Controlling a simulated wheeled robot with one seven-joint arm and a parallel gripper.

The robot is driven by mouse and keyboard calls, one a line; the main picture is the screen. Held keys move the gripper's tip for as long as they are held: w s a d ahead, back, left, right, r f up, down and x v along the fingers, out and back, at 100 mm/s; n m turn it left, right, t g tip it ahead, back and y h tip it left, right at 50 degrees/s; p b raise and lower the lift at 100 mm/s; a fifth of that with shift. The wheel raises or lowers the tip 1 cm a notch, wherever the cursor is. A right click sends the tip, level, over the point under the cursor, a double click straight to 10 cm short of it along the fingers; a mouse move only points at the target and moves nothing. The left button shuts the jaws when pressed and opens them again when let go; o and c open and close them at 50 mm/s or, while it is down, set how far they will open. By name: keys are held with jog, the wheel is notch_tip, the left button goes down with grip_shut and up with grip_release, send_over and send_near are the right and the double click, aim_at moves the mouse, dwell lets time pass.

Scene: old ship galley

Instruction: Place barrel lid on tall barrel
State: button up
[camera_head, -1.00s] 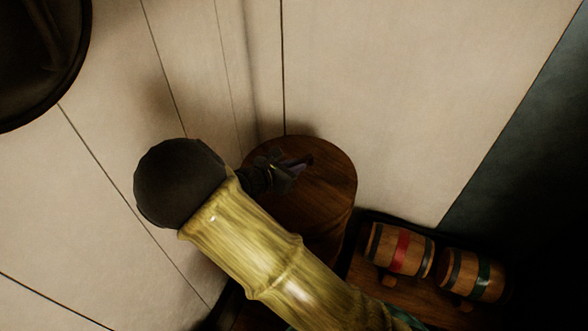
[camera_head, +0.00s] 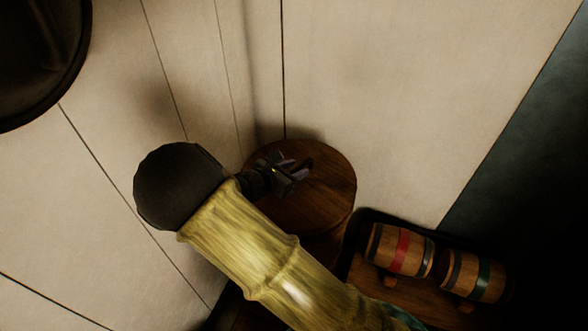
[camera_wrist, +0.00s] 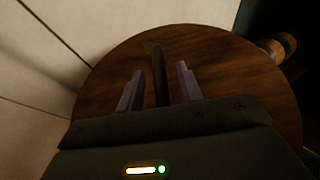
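The round brown wooden barrel lid (camera_head: 328,185) lies over the tall barrel (camera_head: 328,244) in the corner and appears to rest on its top. The lid fills much of the wrist view (camera_wrist: 225,70). A dark upright handle (camera_wrist: 158,62) stands on the lid. My gripper (camera_wrist: 159,70) is open, one finger on each side of the handle with a gap showing on both sides. In the head view my gripper (camera_head: 286,171) is just above the lid. My arm hides the lid's left edge and much of the barrel.
Two small kegs, one with a red band (camera_head: 400,249) and one with a green band (camera_head: 473,275), lie on a wooden rack to the right. Pale panelled walls (camera_head: 380,90) stand close behind and left of the barrel. A dark round object (camera_head: 35,55) is at upper left.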

jog(key=v, duration=1.2)
jog(key=shift+r+p, duration=0.1)
jog(key=shift+p, duration=0.2)
jog(key=shift+w+d, duration=0.1)
